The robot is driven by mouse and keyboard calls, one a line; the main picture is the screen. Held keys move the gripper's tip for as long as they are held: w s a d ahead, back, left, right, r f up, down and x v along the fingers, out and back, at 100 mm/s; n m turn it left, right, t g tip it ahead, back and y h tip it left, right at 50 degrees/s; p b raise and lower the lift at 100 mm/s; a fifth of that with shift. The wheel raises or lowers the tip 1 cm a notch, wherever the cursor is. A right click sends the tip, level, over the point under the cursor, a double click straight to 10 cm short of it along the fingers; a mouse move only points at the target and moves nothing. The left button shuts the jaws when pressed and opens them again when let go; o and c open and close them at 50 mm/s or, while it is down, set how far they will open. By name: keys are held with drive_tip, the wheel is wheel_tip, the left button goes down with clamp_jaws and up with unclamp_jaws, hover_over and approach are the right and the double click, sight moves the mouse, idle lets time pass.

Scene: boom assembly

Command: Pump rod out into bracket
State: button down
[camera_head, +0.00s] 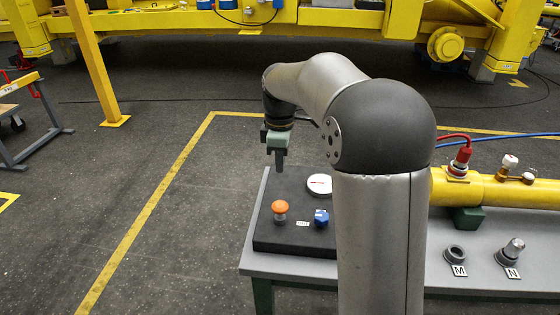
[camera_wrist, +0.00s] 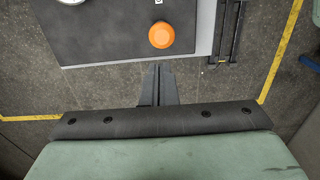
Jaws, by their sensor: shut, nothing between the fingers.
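A dark control panel (camera_head: 262,226) lies on the bench, with an orange mushroom button (camera_head: 280,208), a blue knob (camera_head: 321,217) and a white round gauge (camera_head: 319,184). The yellow cylinder (camera_head: 515,192) lies along the bench at right; my arm hides its left part. I cannot make out a rod or a bracket at its end. My gripper (camera_head: 280,168) points down near the panel's far left edge, shut and empty. In the wrist view, its fingers (camera_wrist: 157,72) lie together just off the panel's edge, with the orange button (camera_wrist: 161,35) beyond them.
A black ring marked M (camera_head: 455,252) and a silver-topped plug marked N (camera_head: 513,248) sit on the grey bench (camera_head: 420,262). A red-capped hose fitting (camera_head: 460,160) tops the cylinder. Open floor lies left of the bench; a yellow post (camera_head: 90,60) stands farther off.

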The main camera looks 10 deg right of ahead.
sight(280, 204)
drive_tip(key=shift+r, duration=0.1)
wheel_tip(280, 204, up, 2)
drive_tip(key=shift+s+d+r, duration=0.1)
drive_tip(key=shift+r, duration=0.05)
wheel_tip(280, 204, down, 14)
drive_tip(key=shift+s+p, duration=0.1)
drive_tip(key=shift+p, duration=0.45)
